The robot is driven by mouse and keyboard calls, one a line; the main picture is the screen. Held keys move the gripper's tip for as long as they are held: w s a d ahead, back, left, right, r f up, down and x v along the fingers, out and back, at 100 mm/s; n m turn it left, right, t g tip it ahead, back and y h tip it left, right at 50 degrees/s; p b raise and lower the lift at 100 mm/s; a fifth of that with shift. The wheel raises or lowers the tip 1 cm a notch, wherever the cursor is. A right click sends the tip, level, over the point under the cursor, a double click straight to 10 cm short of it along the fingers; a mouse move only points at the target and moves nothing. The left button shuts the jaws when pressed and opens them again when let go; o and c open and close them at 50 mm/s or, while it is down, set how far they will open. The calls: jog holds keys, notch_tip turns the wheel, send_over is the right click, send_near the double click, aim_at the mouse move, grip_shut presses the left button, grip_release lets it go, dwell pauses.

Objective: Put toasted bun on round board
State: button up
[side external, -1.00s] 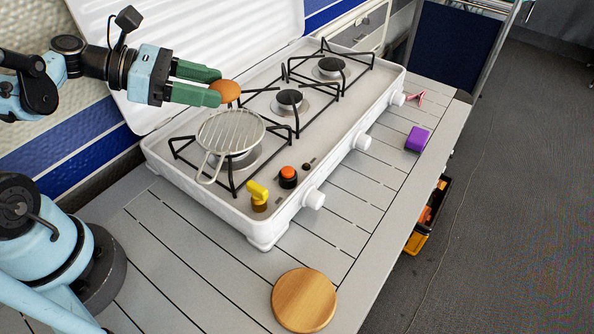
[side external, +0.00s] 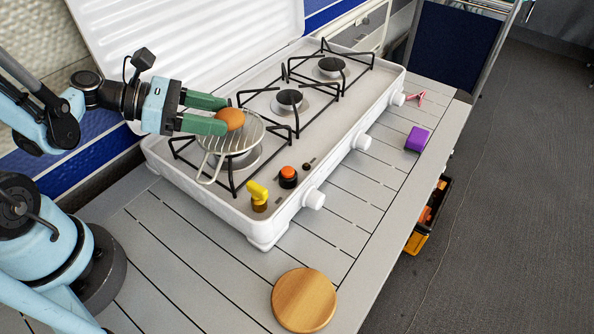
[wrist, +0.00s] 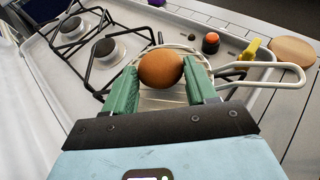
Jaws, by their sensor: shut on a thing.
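The toasted bun (side external: 231,118) is round and orange-brown. My gripper (side external: 217,114) with green fingers is shut on it, over the wire toasting rack (side external: 222,146) on the front burner. In the wrist view the bun (wrist: 160,68) sits between the two fingertips (wrist: 162,80), with the rack's wire handle (wrist: 262,84) behind to the right. I cannot tell whether the bun touches the rack. The round wooden board (side external: 304,300) lies flat and bare on the slatted table near its front edge, and also shows in the wrist view (wrist: 292,51).
The white stove (side external: 268,222) has black pan supports and an open lid (side external: 200,50) behind. A yellow item (side external: 258,193) and a black-and-orange item (side external: 288,175) stand on its front part. A purple block (side external: 417,139) lies on the table. The slats between stove and board are clear.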

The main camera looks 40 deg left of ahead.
jog(key=o, duration=1)
jog(key=shift+o, duration=0.2)
jog(key=shift+f, duration=0.2)
jog(key=v, duration=0.5)
jog(key=shift+f, duration=0.1)
notch_tip(320, 180, up, 7)
jog(key=shift+o, duration=0.6)
